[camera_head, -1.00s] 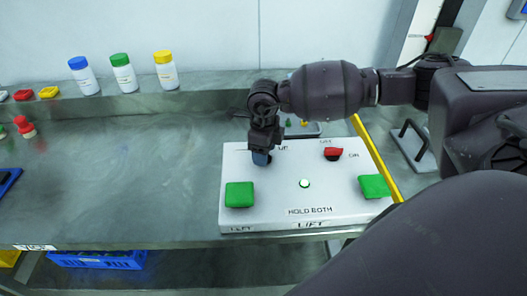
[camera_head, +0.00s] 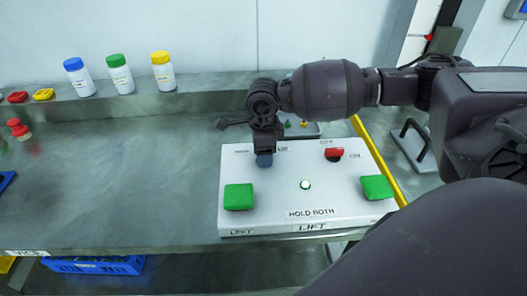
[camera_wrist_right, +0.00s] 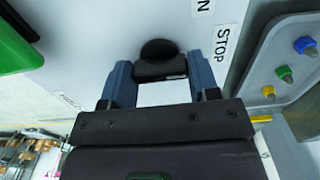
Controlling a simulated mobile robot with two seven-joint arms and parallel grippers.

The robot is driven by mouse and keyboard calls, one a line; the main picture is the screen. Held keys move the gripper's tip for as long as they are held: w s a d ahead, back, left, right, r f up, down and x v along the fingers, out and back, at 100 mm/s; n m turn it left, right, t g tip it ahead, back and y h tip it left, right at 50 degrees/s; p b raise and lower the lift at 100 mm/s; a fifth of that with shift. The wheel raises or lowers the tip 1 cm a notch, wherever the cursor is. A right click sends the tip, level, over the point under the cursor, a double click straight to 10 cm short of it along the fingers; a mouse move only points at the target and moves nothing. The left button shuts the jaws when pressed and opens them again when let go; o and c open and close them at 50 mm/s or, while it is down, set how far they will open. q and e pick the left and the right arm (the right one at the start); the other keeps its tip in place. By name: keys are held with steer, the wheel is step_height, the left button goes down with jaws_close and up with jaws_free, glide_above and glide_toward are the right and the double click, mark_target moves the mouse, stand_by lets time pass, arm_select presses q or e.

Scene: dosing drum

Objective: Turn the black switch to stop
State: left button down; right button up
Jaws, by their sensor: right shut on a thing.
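The white control panel (camera_head: 262,212) lies on the bench, with its front labelled LIFT. My right gripper (camera_head: 264,160) points down at the panel's back left part and hides the black switch in the head view. In the right wrist view the black switch (camera_wrist_right: 159,54) has a round top and a flat grip. The blue-grey fingers of my right gripper (camera_wrist_right: 160,78) are shut on it, one on each side. A STOP label (camera_wrist_right: 222,45) is printed on the panel beside the right finger. My left gripper is not in view.
The panel also carries two green buttons (camera_head: 239,197) (camera_head: 376,187), a lit white lamp (camera_head: 305,185) and a red switch (camera_head: 333,154) between OFF and ON labels. White bottles (camera_head: 120,75) stand on the back ledge. A grey tray with coloured pegs (camera_wrist_right: 287,62) lies behind the panel.

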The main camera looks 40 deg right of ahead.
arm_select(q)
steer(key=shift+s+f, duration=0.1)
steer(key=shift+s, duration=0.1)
arm_select(e)
steer(key=shift+r, duration=0.1)
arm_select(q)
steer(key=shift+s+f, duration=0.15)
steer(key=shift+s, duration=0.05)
arm_select(e)
steer(key=o, duration=0.9)
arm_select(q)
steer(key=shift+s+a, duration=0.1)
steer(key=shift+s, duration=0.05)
arm_select(e)
step_height(320, 180, up, 11)
steer(key=shift+f, duration=0.1)
